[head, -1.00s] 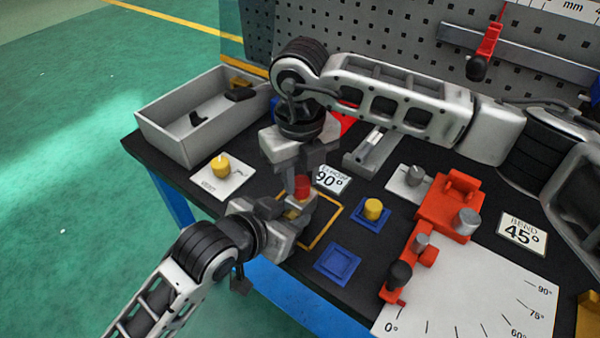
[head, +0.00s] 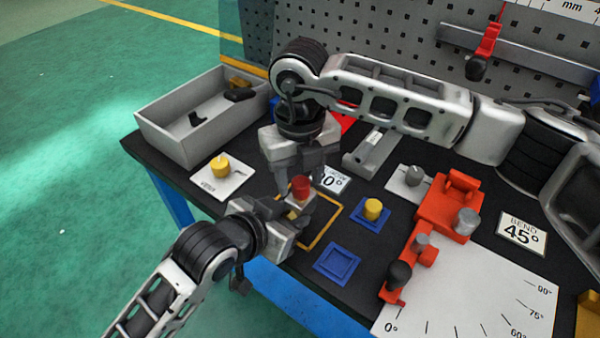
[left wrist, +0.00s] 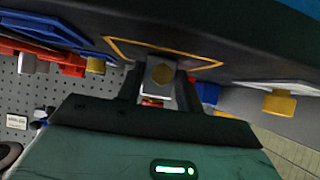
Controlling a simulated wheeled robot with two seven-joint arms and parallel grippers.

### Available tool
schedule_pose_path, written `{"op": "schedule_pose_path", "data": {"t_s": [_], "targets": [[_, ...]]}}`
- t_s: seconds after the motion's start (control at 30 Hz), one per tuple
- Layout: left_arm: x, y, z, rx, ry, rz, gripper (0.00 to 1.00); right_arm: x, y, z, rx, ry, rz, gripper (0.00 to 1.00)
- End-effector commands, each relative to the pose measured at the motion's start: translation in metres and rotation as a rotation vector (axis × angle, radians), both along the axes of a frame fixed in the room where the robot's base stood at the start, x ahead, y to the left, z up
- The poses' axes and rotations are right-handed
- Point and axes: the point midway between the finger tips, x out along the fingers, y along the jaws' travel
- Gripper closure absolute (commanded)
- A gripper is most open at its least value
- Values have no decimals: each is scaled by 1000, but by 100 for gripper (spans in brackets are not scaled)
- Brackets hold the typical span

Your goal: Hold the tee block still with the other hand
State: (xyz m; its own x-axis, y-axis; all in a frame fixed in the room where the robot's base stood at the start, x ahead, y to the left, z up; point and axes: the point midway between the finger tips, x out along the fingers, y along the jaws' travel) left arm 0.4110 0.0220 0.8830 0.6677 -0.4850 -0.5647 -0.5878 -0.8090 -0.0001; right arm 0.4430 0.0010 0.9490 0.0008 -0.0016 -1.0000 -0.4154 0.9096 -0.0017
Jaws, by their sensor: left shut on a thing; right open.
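The tee block (head: 297,206) is a grey metal piece with a red cap (head: 301,187) on top, inside a yellow outlined square on the bench. My left gripper (head: 288,208) is shut on it from the near left and hides much of its body. In the left wrist view, the block's silver end with a hexagonal face (left wrist: 159,76) sits between the two fingers. My right gripper (head: 297,168) is open, pointing down just behind and above the red cap. Whether it touches the cap cannot be told.
A yellow knob on a white plate (head: 233,184) stands left, before a grey bin (head: 187,148). A yellow knob on a blue plate (head: 384,221), an empty blue plate (head: 337,264) and a red bending fixture (head: 436,210) stand right. A 90° card (head: 334,182) is partly covered.

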Motion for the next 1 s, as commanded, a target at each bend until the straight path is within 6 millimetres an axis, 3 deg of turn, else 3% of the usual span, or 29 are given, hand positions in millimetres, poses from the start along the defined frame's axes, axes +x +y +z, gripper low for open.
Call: {"op": "schedule_pose_path", "data": {"t_s": [0.2,0.43,1.0], "targets": [[0,0,0,-1,-1,0,95,0,0,0,-1,-2,306,53],[0,0,0,-1,-1,0,95,0,1,0,-1,-1,490,53],[0,0,0,-1,-1,0,95,-2,1,0,0,-1,1176,53]]}}
